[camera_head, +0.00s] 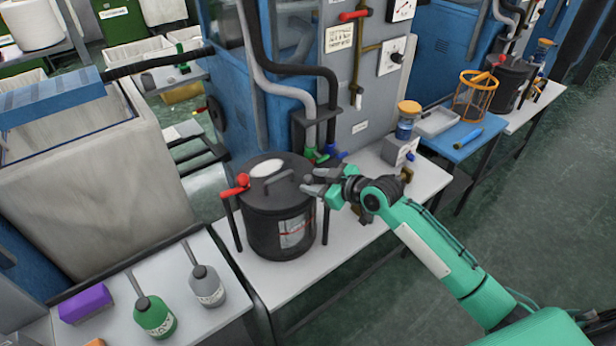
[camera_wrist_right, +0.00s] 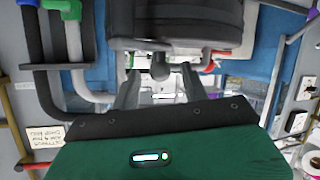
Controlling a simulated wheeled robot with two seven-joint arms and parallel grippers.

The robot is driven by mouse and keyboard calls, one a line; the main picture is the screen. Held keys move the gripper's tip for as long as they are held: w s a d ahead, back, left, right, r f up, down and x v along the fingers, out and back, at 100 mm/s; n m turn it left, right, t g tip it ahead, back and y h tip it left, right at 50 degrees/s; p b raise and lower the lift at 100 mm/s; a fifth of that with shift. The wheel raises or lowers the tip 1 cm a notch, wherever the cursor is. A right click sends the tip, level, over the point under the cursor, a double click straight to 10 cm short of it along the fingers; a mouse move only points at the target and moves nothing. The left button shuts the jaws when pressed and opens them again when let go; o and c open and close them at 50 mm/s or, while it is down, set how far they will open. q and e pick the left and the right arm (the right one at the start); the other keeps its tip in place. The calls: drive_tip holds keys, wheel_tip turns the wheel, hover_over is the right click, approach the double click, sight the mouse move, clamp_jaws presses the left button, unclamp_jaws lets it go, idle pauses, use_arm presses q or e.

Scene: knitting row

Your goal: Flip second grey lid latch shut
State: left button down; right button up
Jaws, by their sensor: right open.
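A black pot (camera_head: 278,232) with a dark lid, a grey handle and a white disc stands on a white table. A red latch (camera_head: 237,187) sticks out at the lid's left side. A small grey latch knob (camera_head: 308,178) is at the lid's right edge, beside my right gripper (camera_head: 316,182). In the right wrist view, the pot (camera_wrist_right: 175,20) fills the top, and the round grey latch end (camera_wrist_right: 160,68) lies between the open fingers of my right gripper (camera_wrist_right: 160,82). I cannot tell whether they touch it. My left gripper is out of view.
Green (camera_head: 154,316) and grey (camera_head: 206,287) bottles and a purple block (camera_head: 85,304) stand on the front-left table. Hoses and valves hang behind the pot. A grey box with a blue-and-orange container (camera_head: 407,122) stands to the right, near a blue table (camera_head: 465,140).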

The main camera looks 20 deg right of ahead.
sight(308, 176)
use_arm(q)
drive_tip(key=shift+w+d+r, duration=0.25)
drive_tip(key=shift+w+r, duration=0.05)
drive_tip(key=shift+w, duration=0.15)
use_arm(e)
drive_tip(key=shift+x, duration=1.4)
drive_tip(key=shift+c, duration=0.3)
drive_tip(key=c, duration=0.9)
drive_tip(key=shift+r+p, duration=0.1)
drive_tip(key=shift+p, duration=0.5)
drive_tip(key=m+h+p, duration=0.1)
drive_tip(key=p, duration=0.1)
drive_tip(key=w+m+t+h+p, duration=0.1)
drive_tip(key=p, duration=0.1)
drive_tip(key=shift+d+r, duration=0.15)
drive_tip(key=shift+w+d+m+t+h+p, duration=0.15)
drive_tip(key=shift+m+t+h+p, duration=0.15)
drive_tip(key=shift+m+h+p, duration=0.3)
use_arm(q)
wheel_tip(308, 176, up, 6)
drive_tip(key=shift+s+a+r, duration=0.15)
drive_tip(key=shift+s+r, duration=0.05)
use_arm(e)
drive_tip(key=shift+w+d+f, duration=0.1)
drive_tip(key=shift+f, duration=0.1)
drive_tip(key=o, duration=1)
drive_tip(key=shift+c, duration=0.2)
